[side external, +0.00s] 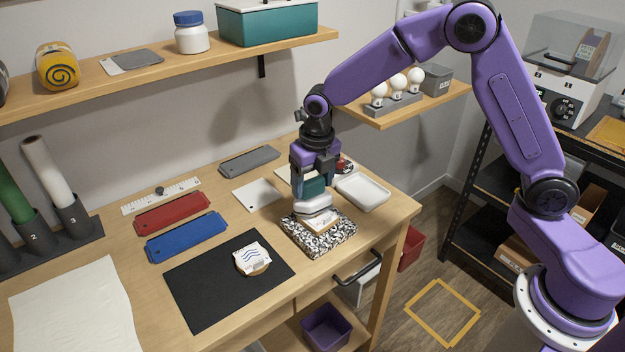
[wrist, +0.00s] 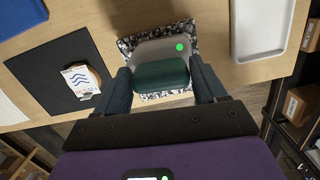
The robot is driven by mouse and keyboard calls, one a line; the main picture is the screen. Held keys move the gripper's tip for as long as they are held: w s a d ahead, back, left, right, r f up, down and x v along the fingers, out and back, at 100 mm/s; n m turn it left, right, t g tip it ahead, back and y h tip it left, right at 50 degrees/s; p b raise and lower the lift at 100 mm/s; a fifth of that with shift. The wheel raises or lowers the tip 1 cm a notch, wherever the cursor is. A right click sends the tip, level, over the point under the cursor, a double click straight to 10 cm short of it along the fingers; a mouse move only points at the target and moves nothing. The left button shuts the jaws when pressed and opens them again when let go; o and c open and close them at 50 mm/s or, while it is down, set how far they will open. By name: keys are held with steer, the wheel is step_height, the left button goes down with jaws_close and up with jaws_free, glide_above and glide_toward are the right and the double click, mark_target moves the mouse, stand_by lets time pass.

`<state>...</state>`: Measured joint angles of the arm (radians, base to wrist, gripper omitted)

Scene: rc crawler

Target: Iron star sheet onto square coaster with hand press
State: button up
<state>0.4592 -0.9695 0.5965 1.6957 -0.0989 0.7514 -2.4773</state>
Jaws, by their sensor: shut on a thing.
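My gripper (side external: 315,178) is shut on the teal handle of the hand press (side external: 313,206), which has a pale grey body. In the wrist view my gripper's fingers (wrist: 160,74) flank the teal handle, and the press (wrist: 150,50) shows a green light. The press is over the black-and-white speckled pad (side external: 337,238). A pale sheet on a tan-edged square coaster (side external: 324,224) shows partly under its front edge; the press hides the rest, and I see no star. I cannot tell whether the press touches the sheet.
A coaster with a blue-wave sheet (side external: 252,257) lies on a black mat (side external: 190,300) at the front. A white tray (side external: 362,191) stands right of the press. Red (side external: 172,212) and blue (side external: 186,237) bars and a white sheet (side external: 257,195) lie to the left.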

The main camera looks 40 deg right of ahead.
steer(key=shift+f, duration=0.8)
stand_by(7.2)
